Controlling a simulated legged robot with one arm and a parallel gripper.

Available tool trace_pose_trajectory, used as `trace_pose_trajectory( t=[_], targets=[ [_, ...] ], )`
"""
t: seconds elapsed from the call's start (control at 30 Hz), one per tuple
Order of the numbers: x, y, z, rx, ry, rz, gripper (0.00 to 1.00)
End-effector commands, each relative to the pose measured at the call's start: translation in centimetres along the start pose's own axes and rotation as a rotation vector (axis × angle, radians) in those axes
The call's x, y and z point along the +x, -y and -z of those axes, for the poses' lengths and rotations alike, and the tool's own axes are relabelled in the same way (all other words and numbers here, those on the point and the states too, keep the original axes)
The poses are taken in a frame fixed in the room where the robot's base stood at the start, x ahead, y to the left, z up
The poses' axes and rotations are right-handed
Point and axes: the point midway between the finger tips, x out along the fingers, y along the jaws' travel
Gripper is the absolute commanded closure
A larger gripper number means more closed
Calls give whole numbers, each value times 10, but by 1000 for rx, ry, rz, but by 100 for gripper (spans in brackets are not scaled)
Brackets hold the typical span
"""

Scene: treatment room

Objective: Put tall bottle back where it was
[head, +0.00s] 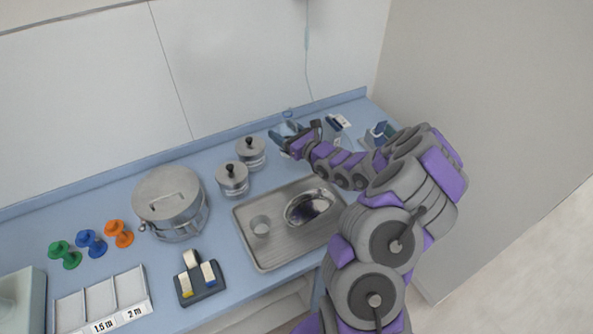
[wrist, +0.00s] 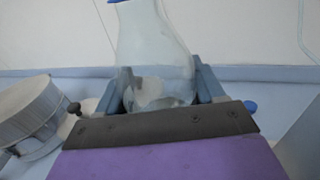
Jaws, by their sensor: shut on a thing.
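The tall bottle (wrist: 152,45) is clear with a blue top, which is cut off by the upper edge of the wrist view. My gripper (wrist: 163,82) is shut on its wide lower part, with one blue-grey finger on each side. The bottle's base is hidden behind the gripper. In the head view my gripper (head: 289,134) is at the back of the blue counter (head: 190,155), right of the lidded jars. The bottle hardly shows there, and I cannot tell whether it touches the counter.
Two lidded metal jars (head: 232,180) and a large lidded pot (head: 170,203) stand left of my gripper. A metal tray (head: 257,258) with a cup and a shiny bowl lies in front. Small items (head: 338,123) lie right of the gripper, near the wall.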

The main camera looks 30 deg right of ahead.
Motion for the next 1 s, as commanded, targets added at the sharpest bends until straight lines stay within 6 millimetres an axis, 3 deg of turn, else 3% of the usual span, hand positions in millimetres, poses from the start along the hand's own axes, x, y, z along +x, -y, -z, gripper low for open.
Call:
trace_pose_trajectory(
  t=[0.1, 0.2, 0.37, 0.6, 0.83, 1.0],
  targets=[
    [1, 24, 2, -6, 5, 18, 71],
    [2, 32, 2, -3, 8, 24, 71],
    [3, 34, 13, -2, 8, 27, 71],
    [3, 34, 56, -1, 5, 26, 71],
    [3, 35, 72, -2, 11, 26, 71],
    [3, 35, 97, -1, 6, 26, 71]
  ],
)
